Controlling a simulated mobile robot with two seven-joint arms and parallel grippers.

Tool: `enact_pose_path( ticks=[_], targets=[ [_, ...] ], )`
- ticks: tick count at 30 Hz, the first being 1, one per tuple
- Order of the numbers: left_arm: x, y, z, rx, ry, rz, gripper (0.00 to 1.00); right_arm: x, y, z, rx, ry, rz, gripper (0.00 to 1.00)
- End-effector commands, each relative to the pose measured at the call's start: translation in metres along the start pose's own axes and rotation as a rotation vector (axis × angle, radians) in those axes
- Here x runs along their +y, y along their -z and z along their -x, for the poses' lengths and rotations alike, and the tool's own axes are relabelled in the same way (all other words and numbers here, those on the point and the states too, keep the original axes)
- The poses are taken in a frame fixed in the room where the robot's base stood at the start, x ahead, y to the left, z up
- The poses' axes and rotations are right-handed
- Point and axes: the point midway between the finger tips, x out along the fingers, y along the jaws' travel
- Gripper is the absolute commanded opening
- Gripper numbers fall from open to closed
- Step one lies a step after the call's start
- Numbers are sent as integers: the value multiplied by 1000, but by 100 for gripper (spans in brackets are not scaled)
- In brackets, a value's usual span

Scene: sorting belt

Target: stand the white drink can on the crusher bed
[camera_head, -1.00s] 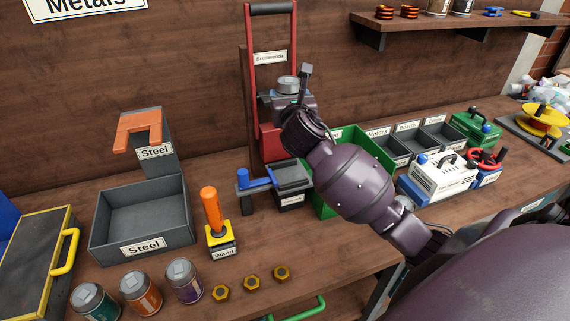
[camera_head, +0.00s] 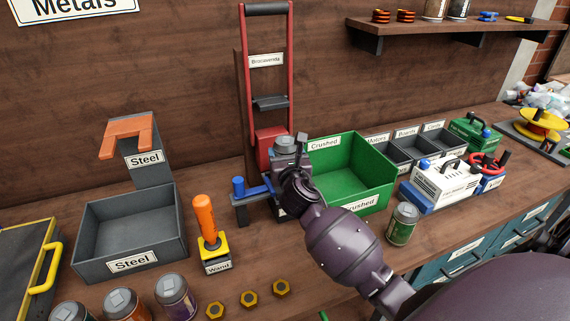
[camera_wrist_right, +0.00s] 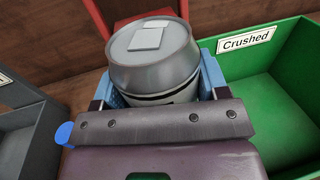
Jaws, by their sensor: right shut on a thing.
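The white drink can (camera_head: 285,146) shows mainly its silver lid in the head view, and its lid and upper body (camera_wrist_right: 154,52) fill the top of the right wrist view. My right gripper (camera_head: 285,162) is shut on it, with blue pads (camera_wrist_right: 211,72) at its sides. The can looks upright in front of the red crusher frame (camera_head: 242,85), low over the crusher bed (camera_head: 254,190). The bed is mostly hidden by my gripper and arm, as is the can's base, so I cannot tell whether they touch. My left gripper is not in view.
A green bin (camera_head: 376,184) labelled Crushed stands just right of the gripper. An orange-handled wand (camera_head: 206,222) and a grey Steel bin (camera_head: 91,250) are to the left. A green can (camera_head: 402,224) stands at the right. Several cans and nuts line the front left.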

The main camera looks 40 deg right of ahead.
Motion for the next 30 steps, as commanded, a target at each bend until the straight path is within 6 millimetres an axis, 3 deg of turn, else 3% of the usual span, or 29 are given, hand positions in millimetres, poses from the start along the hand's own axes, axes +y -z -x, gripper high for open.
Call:
enact_pose_path(
  ticks=[1,4,17,18,22,30],
  targets=[
    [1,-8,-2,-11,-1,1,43,0,14,0,7,1,0,46],
    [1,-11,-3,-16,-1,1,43,0,25,0,6,1,0,46],
    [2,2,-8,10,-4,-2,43,0,28,0,2,0,1,46],
    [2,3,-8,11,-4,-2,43,0,28,0,2,0,0,70],
    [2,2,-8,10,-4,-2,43,0,28,0,2,0,0,90],
    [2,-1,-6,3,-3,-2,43,0,27,0,1,0,0,93]
  ],
)
